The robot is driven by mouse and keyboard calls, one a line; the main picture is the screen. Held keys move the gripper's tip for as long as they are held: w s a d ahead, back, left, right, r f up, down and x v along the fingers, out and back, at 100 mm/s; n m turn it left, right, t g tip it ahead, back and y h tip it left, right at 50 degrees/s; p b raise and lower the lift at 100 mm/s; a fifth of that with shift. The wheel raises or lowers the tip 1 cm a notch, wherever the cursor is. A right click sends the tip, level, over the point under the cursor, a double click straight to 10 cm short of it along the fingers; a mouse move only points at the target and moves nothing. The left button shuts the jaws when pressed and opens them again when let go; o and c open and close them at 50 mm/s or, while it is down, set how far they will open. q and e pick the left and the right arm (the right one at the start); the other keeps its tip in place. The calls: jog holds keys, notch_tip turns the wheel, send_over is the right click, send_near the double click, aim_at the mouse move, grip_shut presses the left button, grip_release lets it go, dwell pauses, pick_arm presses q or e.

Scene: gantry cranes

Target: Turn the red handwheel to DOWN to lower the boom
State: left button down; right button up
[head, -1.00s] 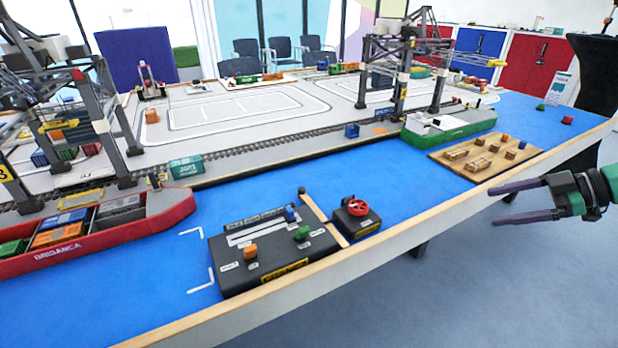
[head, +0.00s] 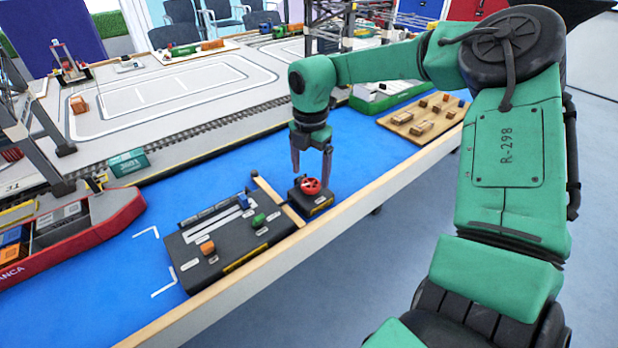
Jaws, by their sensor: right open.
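The red handwheel (head: 311,186) sits on top of a small black box (head: 318,203) near the table's front edge. My right gripper (head: 312,174) points straight down from above, with its two dark fingers apart. The fingertips are at or just above the handwheel, one toward its left side and one toward its right. I cannot tell whether they touch it. The DOWN marking is too small to read. My left gripper is out of view.
A black control panel (head: 230,262) with orange, green and blue knobs lies to the left, with a wooden strip (head: 277,201) between it and the handwheel box. A wooden board (head: 400,121) with small blocks lies beyond to the right. A red ship (head: 110,212) is at the left.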

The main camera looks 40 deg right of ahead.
aim_at(311, 187)
jog(key=shift+f, duration=1.4)
jog(key=c, duration=1.4)
